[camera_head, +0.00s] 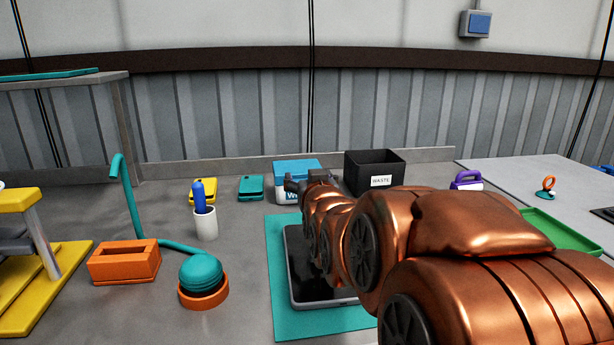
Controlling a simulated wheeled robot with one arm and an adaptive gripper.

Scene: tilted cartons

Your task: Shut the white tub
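A white tub (282,195) with a blue top (298,165) stands at the back middle of the grey table. Its front label is partly hidden, with only a "W" showing. I cannot tell from this view whether its lid is fully down. My gripper (296,185) is at the end of my copper-coloured arm and overlaps the front right of the tub in the picture. It is small and dark here, so I cannot tell whether its fingers are open or touch the tub.
A black WASTE bin (362,171) stands right of the tub. A teal mat (282,315) with a dark tray (303,293) lies under my arm. Left are a white cup (206,224), an orange box (124,262) and a teal ball (201,272). Bare table lies between cup and mat.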

